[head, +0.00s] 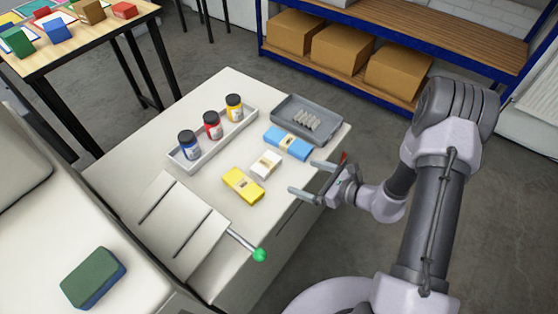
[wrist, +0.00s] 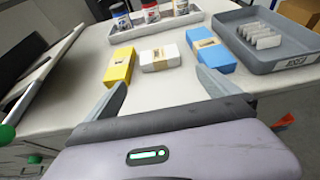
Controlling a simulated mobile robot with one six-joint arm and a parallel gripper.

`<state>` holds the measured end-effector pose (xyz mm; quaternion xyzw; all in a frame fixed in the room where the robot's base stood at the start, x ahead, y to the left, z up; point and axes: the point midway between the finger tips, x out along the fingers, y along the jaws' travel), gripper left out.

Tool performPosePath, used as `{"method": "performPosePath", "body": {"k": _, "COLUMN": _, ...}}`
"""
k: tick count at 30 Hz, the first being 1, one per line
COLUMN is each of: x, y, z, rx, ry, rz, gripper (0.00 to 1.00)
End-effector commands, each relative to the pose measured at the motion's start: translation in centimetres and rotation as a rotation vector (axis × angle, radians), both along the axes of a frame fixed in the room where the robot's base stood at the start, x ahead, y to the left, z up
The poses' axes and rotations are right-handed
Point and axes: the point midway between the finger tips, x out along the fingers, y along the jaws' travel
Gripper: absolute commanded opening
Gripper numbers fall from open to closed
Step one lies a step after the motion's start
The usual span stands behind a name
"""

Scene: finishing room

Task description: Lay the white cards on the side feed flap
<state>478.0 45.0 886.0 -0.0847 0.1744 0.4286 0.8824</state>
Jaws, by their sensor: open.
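The white cards (head: 266,164) are a small banded pack lying on the white worktop, between a yellow pack (head: 243,184) and a blue pack (head: 288,142). They also show in the wrist view (wrist: 160,58), ahead of my fingers. The side feed flap (head: 180,226) is a pale slanted plate with dark slots, at the left of the worktop beside the machine. A lever with a green knob (head: 260,255) sticks out by its lower right. My gripper (head: 304,178) is open and empty at the worktop's right edge, its fingers pointing toward the packs, apart from the white cards.
A grey tray (head: 283,110) with pale pieces stands at the back right of the worktop. A light rack (head: 183,167) holds blue, red and yellow jars (head: 212,125). A green and blue block (head: 93,278) lies on the machine at left. Bare worktop lies between packs and flap.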

Motion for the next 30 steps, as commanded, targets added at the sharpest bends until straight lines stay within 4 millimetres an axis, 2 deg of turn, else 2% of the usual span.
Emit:
{"method": "performPosePath", "body": {"k": 6, "x": 3.5, "y": 4.9, "z": -2.8, "rx": -0.001, "ry": -0.003, "rz": 0.009, "gripper": 1.0}}
{"method": "performPosePath", "body": {"k": 10, "x": 5.3, "y": 7.3, "z": -4.0, "rx": -0.001, "ry": -0.002, "rz": 0.008, "gripper": 1.0}}
{"method": "performPosePath", "body": {"k": 15, "x": 6.6, "y": 8.8, "z": -4.6, "rx": 0.0, "ry": -0.002, "rz": 0.006, "gripper": 1.0}}
{"method": "performPosePath", "body": {"k": 22, "x": 9.0, "y": 12.1, "z": -5.9, "rx": -0.001, "ry": -0.002, "rz": 0.007, "gripper": 1.0}}
{"method": "performPosePath", "body": {"k": 30, "x": 9.4, "y": 12.5, "z": -5.8, "rx": -0.001, "ry": -0.001, "rz": 0.005, "gripper": 1.0}}
